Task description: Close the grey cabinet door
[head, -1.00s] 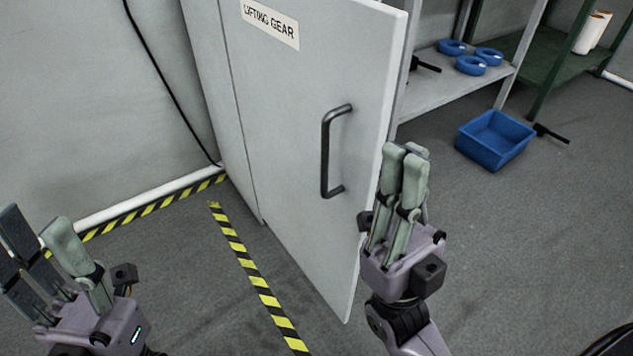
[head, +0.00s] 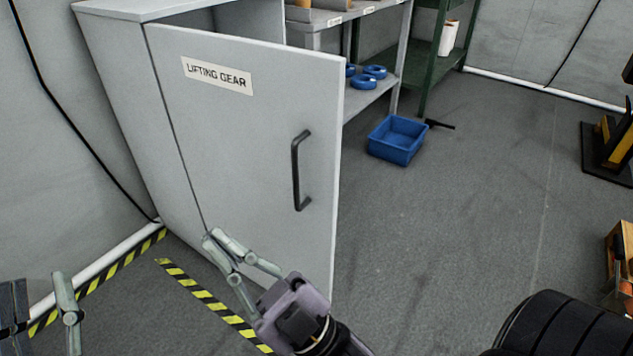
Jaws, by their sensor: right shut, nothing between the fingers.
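The grey cabinet door (head: 232,130), labelled "LIFTING GEAR", stands open in the head view. Its hinge side is at the left and its free edge swings out to the right. A dark bar handle (head: 297,172) is on its outer face near the free edge. My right gripper (head: 213,238) is shut and empty, in front of the door's lower outer face and below the handle. I cannot tell whether its fingertips touch the door. My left gripper (head: 40,305) is partly cut off at the bottom left, its fingers apart, away from the door.
The grey cabinet body (head: 125,100) stands behind the door. A blue bin (head: 396,140) sits on the floor to its right, near a shelf with blue rings (head: 366,80). Yellow-black floor tape (head: 205,297) runs before the cabinet. Open floor lies right of the door.

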